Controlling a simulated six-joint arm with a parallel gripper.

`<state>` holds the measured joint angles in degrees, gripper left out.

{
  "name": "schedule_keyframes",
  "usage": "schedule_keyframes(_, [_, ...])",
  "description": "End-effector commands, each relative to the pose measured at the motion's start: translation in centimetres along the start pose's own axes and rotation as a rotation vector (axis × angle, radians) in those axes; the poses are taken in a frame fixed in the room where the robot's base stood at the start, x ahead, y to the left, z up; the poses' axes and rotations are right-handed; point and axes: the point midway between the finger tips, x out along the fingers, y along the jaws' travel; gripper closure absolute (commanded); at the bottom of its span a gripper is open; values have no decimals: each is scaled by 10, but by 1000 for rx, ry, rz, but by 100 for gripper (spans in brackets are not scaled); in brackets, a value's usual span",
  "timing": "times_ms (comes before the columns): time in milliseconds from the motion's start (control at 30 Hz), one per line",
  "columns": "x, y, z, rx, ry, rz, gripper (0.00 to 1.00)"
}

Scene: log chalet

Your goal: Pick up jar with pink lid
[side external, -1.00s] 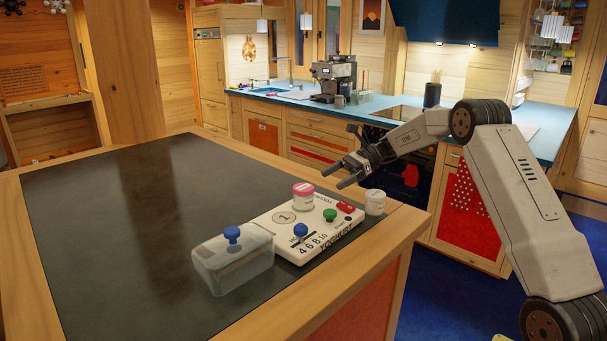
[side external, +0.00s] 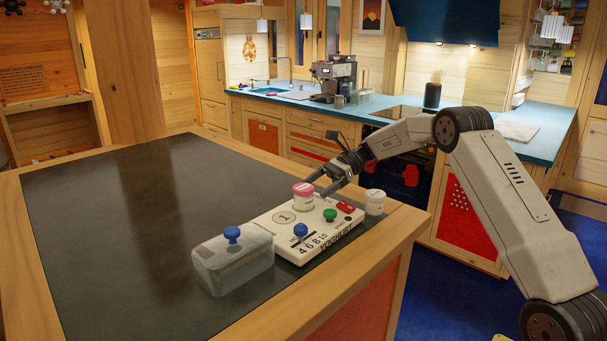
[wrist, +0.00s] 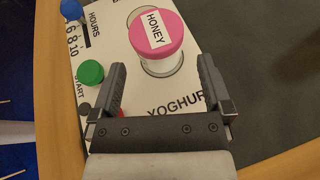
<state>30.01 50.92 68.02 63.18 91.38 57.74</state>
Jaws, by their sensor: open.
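The jar with the pink lid (side external: 303,196) stands upright on the white yoghurt maker panel (side external: 284,247). In the wrist view its pink lid (wrist: 155,32) carries a label reading HONEY, and its pale body shows below the lid. My gripper (side external: 318,187) is open and empty, close behind and to the right of the jar in the side view. In the wrist view my gripper (wrist: 160,75) has its two fingers spread, with the jar just ahead of the gap between them.
The panel has a blue knob (side external: 301,231), a green knob (side external: 330,215) and a red switch (side external: 345,207). A clear box with a blue knob (side external: 233,262) stands left of it. A white jar (side external: 375,202) stands to the right. The dark tabletop (side external: 120,230) is clear on the left.

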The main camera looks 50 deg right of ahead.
Motion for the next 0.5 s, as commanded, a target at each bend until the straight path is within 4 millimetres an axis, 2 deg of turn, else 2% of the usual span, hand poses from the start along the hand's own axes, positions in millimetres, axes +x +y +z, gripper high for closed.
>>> schedule_keyframes(167, [8, 0, 1, -1, -1, 1, 0])
schedule_keyframes(500, [45, 2, 4, 0, -1, 1, 0])
